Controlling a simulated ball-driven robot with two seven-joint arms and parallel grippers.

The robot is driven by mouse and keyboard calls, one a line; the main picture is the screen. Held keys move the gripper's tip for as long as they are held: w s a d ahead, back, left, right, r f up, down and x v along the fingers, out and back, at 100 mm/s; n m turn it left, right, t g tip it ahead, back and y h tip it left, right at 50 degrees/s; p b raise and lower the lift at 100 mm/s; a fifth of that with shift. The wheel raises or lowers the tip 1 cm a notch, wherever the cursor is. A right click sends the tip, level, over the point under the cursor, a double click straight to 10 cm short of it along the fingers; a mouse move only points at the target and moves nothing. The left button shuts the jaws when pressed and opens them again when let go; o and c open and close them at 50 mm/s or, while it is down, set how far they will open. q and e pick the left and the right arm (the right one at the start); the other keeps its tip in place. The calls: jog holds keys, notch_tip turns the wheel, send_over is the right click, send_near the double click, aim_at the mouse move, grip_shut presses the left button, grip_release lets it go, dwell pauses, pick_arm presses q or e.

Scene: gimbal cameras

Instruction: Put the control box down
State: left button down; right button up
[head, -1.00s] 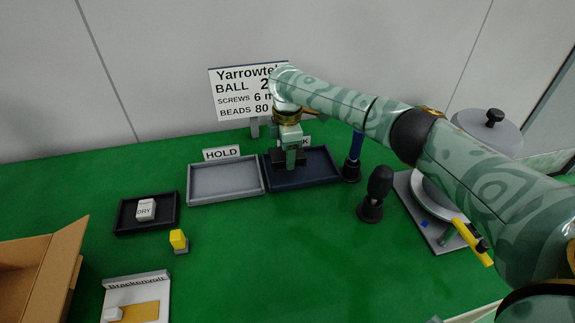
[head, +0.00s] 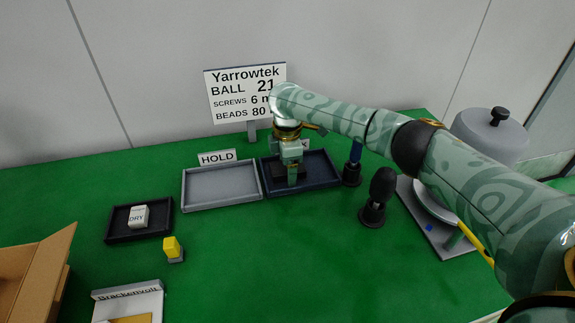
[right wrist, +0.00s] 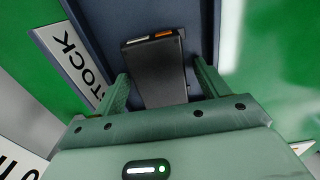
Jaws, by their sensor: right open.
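The control box (right wrist: 155,72) is a black block with an orange and a pale patch at its far end. In the right wrist view it rests in the dark blue tray (right wrist: 205,20) marked STOCK. My right gripper (right wrist: 160,80) is open, with one finger on each side of the box; a gap shows at the right finger, and contact at the left is unclear. In the head view my right gripper (head: 292,176) points down into the dark blue tray (head: 325,184), and the box is mostly hidden by it. My left gripper is not in view.
A grey HOLD tray (head: 222,186) stands empty to the left. A black tray (head: 118,228) holds a white DRY box. A sign (head: 246,92) stands behind.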

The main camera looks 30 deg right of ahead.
pick_arm(q)
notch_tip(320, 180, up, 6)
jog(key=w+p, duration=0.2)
jog(key=p, duration=0.4)
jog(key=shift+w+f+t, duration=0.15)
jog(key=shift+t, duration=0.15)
pick_arm(e)
notch_tip(320, 180, up, 12)
jog(key=shift+r, duration=0.15)
